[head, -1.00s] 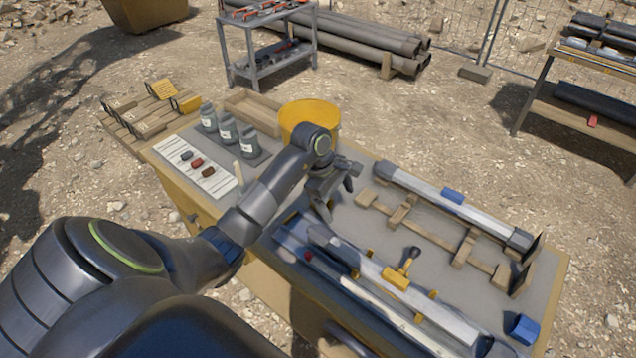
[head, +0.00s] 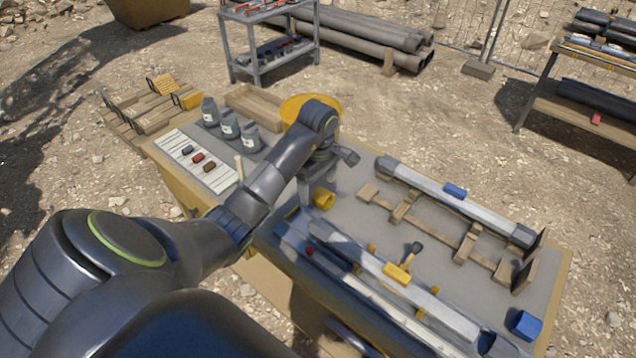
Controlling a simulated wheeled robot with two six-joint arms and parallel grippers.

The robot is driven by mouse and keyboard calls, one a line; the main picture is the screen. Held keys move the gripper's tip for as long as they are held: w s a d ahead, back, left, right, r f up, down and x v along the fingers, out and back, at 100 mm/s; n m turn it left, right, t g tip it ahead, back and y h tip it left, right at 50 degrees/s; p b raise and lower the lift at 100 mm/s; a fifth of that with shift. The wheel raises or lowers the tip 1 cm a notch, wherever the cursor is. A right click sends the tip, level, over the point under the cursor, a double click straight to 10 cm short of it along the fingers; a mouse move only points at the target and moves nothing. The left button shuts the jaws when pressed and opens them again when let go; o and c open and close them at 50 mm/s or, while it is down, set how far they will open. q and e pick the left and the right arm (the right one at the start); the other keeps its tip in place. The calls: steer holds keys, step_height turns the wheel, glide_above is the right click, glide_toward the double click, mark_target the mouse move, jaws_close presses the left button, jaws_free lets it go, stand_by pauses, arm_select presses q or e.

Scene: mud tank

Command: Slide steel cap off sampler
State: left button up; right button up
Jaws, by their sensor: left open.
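A long pale steel sampler tube (head: 455,202) lies across a wooden cradle at the right of the bench. It has a dark grey end piece at its upper left (head: 386,166) and another at its lower right (head: 522,237). A blue clip sits on its middle. I cannot tell which end piece is the steel cap. A second pale tube (head: 385,283) lies in a holder along the near edge. My left gripper (head: 318,193) is open, pointing down above the bench, left of the cradle. My right gripper is not visible.
A blue cup (head: 523,325) stands at the bench's right corner. A yellow tool (head: 398,273) lies by the near tube. Several grey bottles (head: 229,126), a sample card (head: 200,165) and a yellow bucket (head: 304,103) stand at the left and back. The bench behind the cradle is clear.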

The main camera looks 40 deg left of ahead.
mark_target(318, 222)
arm_select(q)
step_height(318, 222, down, 14)
steer(key=b, duration=1.1)
steer(key=shift+r+b, duration=0.25)
steer(key=shift+b, duration=0.15)
steer(key=shift+f+p, duration=0.35)
steer(key=shift+f, duration=1)
steer(key=shift+c, duration=0.3)
